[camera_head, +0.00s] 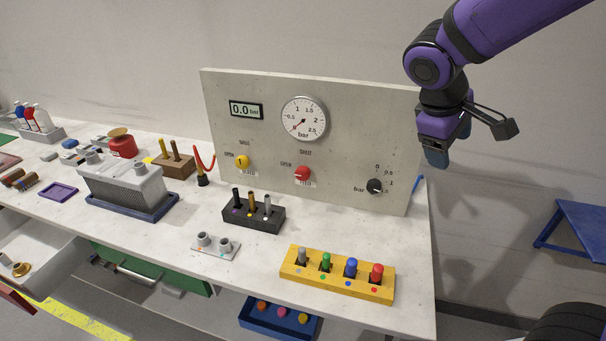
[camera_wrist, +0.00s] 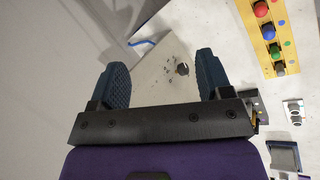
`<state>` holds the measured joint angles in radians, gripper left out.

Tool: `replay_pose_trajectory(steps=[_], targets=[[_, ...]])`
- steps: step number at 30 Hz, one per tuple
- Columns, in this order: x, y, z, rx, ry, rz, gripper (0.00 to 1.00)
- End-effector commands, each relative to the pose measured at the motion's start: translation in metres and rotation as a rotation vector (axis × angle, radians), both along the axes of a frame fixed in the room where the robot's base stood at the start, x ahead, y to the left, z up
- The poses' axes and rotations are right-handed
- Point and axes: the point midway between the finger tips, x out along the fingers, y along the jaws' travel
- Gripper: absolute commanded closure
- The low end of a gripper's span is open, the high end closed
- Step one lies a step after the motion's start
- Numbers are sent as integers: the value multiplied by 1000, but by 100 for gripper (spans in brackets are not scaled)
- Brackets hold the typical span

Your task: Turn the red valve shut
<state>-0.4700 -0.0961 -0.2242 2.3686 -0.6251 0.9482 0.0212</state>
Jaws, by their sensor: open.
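The red valve (camera_head: 302,173) is a round knob on the lower middle of the upright grey panel (camera_head: 350,130), with an "OPEN" label to its left and a "SHUT" label above it. It does not show clearly in the wrist view. My gripper (camera_head: 436,158) is up at the right, beyond the panel's right edge, apart from the valve and pointing down. In the wrist view my gripper (camera_wrist: 158,85) has its two blue fingers wide apart with nothing between them touching. A dark knob (camera_wrist: 182,69) on the panel shows beyond the fingers.
The panel also bears a yellow valve (camera_head: 241,161), a black bar dial (camera_head: 374,186), a gauge (camera_head: 304,119) and a display reading 0.0 bar (camera_head: 246,110). A yellow rack (camera_head: 287,271) with coloured pegs and a black rack (camera_head: 240,219) stand on the bench in front.

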Motion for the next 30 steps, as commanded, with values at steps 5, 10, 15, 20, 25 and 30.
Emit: replay_pose_trajectory(steps=[5, 10, 15, 20, 25, 30], targets=[[39, 21, -34, -196, 85, 171, 28], [73, 45, -65, -390, 144, 342, 28], [103, 76, -97, -593, 188, 524, 28], [127, 111, -127, -793, 215, 704, 28], [146, 155, -160, -1013, 230, 902, 28], [158, 205, -195, -1238, 229, 1105, 28]])
